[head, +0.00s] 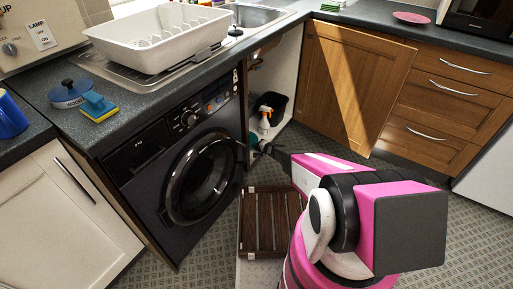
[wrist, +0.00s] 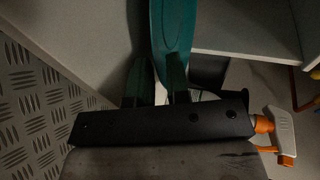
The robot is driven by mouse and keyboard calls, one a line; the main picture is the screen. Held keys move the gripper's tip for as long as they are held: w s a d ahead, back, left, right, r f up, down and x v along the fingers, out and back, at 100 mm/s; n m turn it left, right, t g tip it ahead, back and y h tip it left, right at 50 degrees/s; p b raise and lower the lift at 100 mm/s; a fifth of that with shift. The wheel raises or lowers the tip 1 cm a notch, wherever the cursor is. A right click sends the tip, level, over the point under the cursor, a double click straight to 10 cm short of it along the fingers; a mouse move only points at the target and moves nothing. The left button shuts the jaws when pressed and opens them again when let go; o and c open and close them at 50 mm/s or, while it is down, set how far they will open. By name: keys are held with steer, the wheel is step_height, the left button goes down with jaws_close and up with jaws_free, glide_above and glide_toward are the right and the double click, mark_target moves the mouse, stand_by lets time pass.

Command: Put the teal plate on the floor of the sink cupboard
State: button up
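The teal plate (wrist: 172,32) stands on edge in the wrist view, its lower end between the two dark fingers of my gripper (wrist: 158,84). My gripper looks shut on it. In the head view only a small bit of the plate (head: 253,141) shows past the washing machine's edge, by my gripper (head: 262,149). The sink cupboard (head: 286,73) is open, with pale inner walls. My gripper is low at its opening, and the plate is tilted steeply. I cannot tell whether the plate touches the cupboard floor (head: 280,128).
A white and orange spray bottle (head: 265,120) and a black bin (head: 274,104) stand inside the cupboard; the bottle (wrist: 276,133) is close right of my gripper. The washing machine (head: 185,165) flanks the opening left, the wooden door (head: 345,80) right. A brown slatted rack (head: 268,222) lies in front.

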steer(key=v, duration=1.2)
steer(key=s+a+r+n+g+h, duration=0.1)
steer(key=s+r+n+g, duration=0.2)
steer(key=s+r, duration=0.45)
steer(key=s+r+n+g+h, duration=0.1)
steer(key=s+r+n+g, duration=0.25)
steer(key=r, duration=0.65)
steer(key=s+d+r+n+g+h, duration=0.1)
steer(key=s+d+r+g+h, duration=0.1)
steer(key=s+d+r+h, duration=0.6)
steer(key=s+d+r, duration=0.2)
steer(key=s+r, duration=0.4)
steer(key=r, duration=0.1)
steer(key=shift+s+r, duration=0.25)
steer(key=shift+s, duration=0.05)
steer(key=shift+n+g, duration=0.25)
